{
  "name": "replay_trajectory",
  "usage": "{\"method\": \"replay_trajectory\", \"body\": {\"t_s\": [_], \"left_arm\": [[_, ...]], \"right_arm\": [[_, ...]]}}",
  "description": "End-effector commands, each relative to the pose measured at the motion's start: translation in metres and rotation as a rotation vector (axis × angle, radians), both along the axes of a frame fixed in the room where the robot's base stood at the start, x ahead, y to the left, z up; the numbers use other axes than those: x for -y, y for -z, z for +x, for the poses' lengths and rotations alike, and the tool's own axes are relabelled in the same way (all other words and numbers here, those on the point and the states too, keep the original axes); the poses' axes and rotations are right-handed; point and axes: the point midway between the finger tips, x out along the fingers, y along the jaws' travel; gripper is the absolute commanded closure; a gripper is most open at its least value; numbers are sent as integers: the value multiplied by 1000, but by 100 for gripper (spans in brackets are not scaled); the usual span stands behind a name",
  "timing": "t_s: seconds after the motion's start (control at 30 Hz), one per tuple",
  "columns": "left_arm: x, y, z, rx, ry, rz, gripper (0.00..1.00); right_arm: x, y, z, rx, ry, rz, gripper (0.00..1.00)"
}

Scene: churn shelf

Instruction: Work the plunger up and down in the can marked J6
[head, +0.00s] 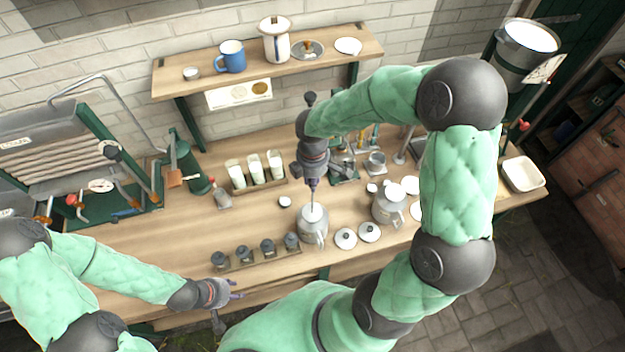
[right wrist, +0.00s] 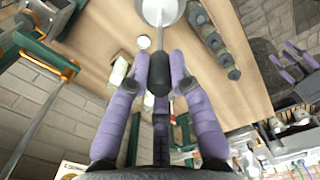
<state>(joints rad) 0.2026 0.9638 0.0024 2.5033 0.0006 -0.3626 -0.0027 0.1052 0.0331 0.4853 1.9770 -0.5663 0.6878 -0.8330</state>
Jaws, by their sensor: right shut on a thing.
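A grey metal can (head: 314,234) stands upright near the table's front edge, with milk-white contents or a white disc (head: 313,211) at its mouth. I cannot read a mark on it. A thin plunger rod rises from its mouth; in the right wrist view the rod (right wrist: 159,42) runs from a dark handle (right wrist: 159,80) to the white round mouth (right wrist: 160,8). My right gripper (head: 313,186) is above the can, pointing down, its purple fingers (right wrist: 159,75) shut around the handle. My left gripper (head: 236,292) is low at the table's front edge, away from the can; its opening is too small to judge.
A second can (head: 389,205) stands to the right, with loose lids (head: 346,238) between. Several dark weights (head: 268,246) stand in a rack on the left. Glasses of milk (head: 254,168) stand behind. A wall shelf (head: 170,82) holds a blue mug (head: 231,57).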

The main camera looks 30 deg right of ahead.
Motion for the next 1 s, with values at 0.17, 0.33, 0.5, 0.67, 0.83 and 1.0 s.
{"method": "replay_trajectory", "body": {"t_s": [0.17,0.33,0.5,0.67,0.83,1.0], "left_arm": [[0,-15,0,0,0,0,60],[0,-27,0,0,0,0,60],[0,-38,0,0,0,0,60],[0,-49,0,0,0,0,60],[0,-57,0,0,0,0,60],[0,-56,0,0,0,0,60]], "right_arm": [[0,-19,0,1,1,0,100],[0,-34,0,1,1,0,100],[0,-48,0,1,1,1,100],[0,-62,0,1,0,1,100],[0,-72,0,0,-1,0,100],[0,-71,0,0,-1,0,100]]}}
